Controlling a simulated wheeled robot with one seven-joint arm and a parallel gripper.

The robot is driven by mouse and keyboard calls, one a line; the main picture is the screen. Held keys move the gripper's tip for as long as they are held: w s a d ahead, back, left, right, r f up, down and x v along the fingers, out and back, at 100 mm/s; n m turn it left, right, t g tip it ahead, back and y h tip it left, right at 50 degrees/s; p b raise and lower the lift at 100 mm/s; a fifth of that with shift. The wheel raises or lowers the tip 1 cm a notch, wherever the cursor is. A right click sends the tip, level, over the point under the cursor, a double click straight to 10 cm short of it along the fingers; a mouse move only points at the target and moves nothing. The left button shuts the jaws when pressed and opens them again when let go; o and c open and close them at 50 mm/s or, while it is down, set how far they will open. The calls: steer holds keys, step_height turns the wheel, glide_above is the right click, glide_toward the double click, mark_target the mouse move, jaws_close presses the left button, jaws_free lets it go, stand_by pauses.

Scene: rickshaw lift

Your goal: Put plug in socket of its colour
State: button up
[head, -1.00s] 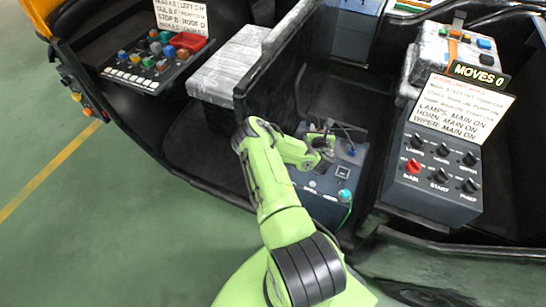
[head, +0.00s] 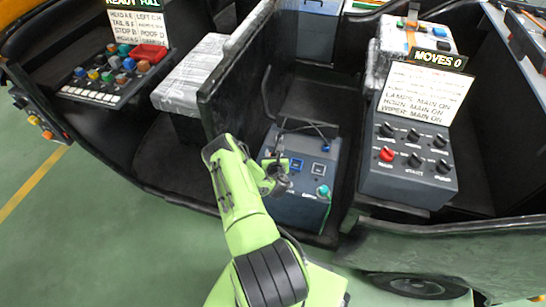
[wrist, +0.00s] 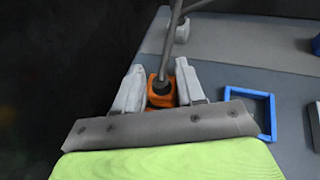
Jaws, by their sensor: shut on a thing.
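My gripper (head: 278,180) is over the left part of a blue-grey box (head: 300,212). In the wrist view my gripper (wrist: 160,92) is shut on an orange plug (wrist: 160,98) with a grey cable (wrist: 168,55). A blue square socket (wrist: 250,110) lies to the right of the plug on the box top; it also shows in the head view (head: 296,165). A pale-rimmed square socket (head: 318,169) is to its right. A blue plug (head: 326,148) is near the box's back edge. No orange socket is visible; my gripper and arm cover part of the box top.
A teal button (head: 323,190) is at the box's front right. A dark switch panel with a red knob (head: 387,154) stands to the right. A black partition (head: 232,85) rises at the left, beside a wrapped seat (head: 190,75). Cables arch over the box.

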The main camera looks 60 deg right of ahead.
steer(key=shift+r, duration=0.1)
jaws_close()
steer(key=shift+f, duration=0.3)
steer(key=o, duration=1)
jaws_free()
steer(key=shift+s+a, duration=0.1)
steer(key=shift+o, duration=0.2)
steer(key=shift+r, duration=0.1)
steer(key=shift+r+p, duration=0.3)
steer(key=shift+r, duration=0.05)
steer(key=p+v, duration=0.4)
steer(key=v, duration=0.7)
steer(key=shift+s+a+r, duration=0.1)
steer(key=shift+a+r, duration=0.1)
steer(key=shift+a, duration=0.15)
